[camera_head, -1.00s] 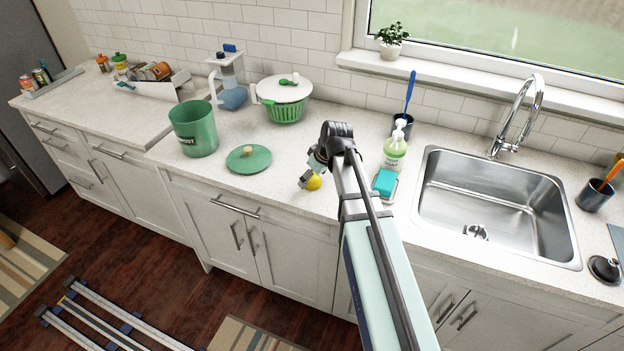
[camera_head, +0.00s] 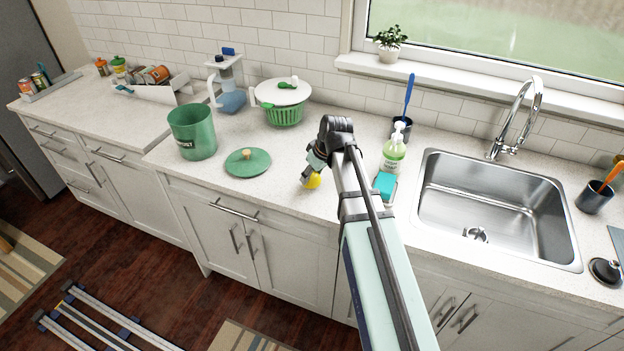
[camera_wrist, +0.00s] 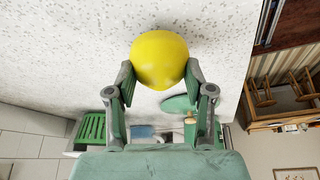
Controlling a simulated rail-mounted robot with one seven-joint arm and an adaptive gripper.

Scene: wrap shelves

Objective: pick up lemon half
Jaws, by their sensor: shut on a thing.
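The yellow lemon half (camera_wrist: 158,58) is between my gripper's two fingers in the wrist view, with a finger pad against each side. My gripper (camera_wrist: 160,78) is shut on it. In the head view the lemon half (camera_head: 313,181) shows as a small yellow shape beside my gripper (camera_head: 309,175), close to the counter's front edge. I cannot tell whether it touches the counter. Its cut face is not visible.
A green bin (camera_head: 193,132) and its round green lid (camera_head: 248,162) are to the left. A colander with a white lid (camera_head: 284,92) stands behind.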

